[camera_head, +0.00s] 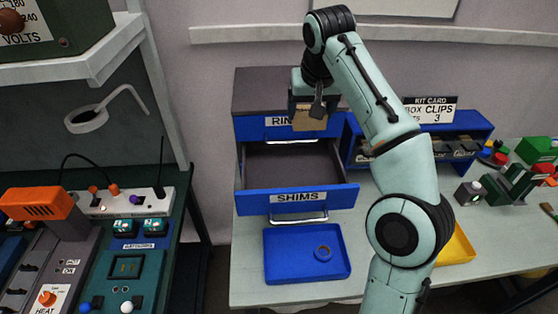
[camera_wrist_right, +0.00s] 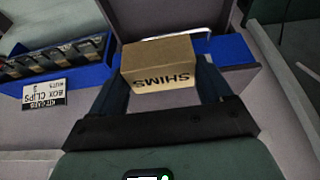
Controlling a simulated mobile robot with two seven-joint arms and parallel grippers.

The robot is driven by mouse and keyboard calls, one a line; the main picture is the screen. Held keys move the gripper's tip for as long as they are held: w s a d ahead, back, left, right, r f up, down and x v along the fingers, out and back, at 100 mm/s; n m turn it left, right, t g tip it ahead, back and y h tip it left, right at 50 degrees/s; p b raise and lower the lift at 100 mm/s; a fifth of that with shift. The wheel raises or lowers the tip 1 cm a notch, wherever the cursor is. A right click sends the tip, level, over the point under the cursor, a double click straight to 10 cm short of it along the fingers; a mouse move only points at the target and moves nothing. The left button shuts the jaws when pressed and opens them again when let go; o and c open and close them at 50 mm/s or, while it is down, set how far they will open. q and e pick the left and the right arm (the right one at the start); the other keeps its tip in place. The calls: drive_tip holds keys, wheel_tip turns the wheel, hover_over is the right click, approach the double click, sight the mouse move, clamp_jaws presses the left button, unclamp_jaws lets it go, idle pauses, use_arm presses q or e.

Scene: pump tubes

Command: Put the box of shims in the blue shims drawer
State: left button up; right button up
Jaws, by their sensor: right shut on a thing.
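My right gripper (camera_head: 314,103) is shut on a small brown cardboard box of shims (camera_head: 309,118). It holds the box in the air, in front of the upper drawer and above the rear of the open one. In the right wrist view the box (camera_wrist_right: 158,60) sits between the two dark fingers, its SHIMS label upside down in the picture. The blue shims drawer (camera_head: 345,196) is pulled out below the box; its visible grey floor (camera_head: 285,165) looks empty. My left gripper is not in view.
The blue RINGS drawer (camera_head: 250,129) above is shut. A blue clips bin (camera_head: 470,125) with a kit card (camera_head: 430,110) stands to the right. A yellow tray (camera_head: 458,247) is partly hidden by my arm.

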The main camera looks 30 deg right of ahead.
drive_tip(key=shift+f, duration=0.4)
drive_tip(key=f+b, duration=0.1)
drive_tip(key=f, duration=0.3)
drive_tip(key=f+b, duration=0.1)
drive_tip(key=f, duration=0.4)
drive_tip(key=f+b, duration=0.2)
drive_tip(key=f, duration=0.3)
drive_tip(key=shift+s+f, duration=0.25)
drive_tip(key=shift+s, duration=0.15)
drive_tip(key=shift+w+f, duration=0.15)
drive_tip(key=shift+w, duration=0.05)
drive_tip(key=shift+f, duration=0.3)
wheel_tip(320, 180, down, 4)
drive_tip(key=shift+s+r+b, duration=0.1)
drive_tip(key=shift+r+b, duration=0.05)
drive_tip(key=shift+b, duration=0.45)
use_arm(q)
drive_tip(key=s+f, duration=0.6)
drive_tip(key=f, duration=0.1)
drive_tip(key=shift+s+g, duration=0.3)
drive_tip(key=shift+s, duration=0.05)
use_arm(e)
drive_tip(key=shift+r, duration=0.1)
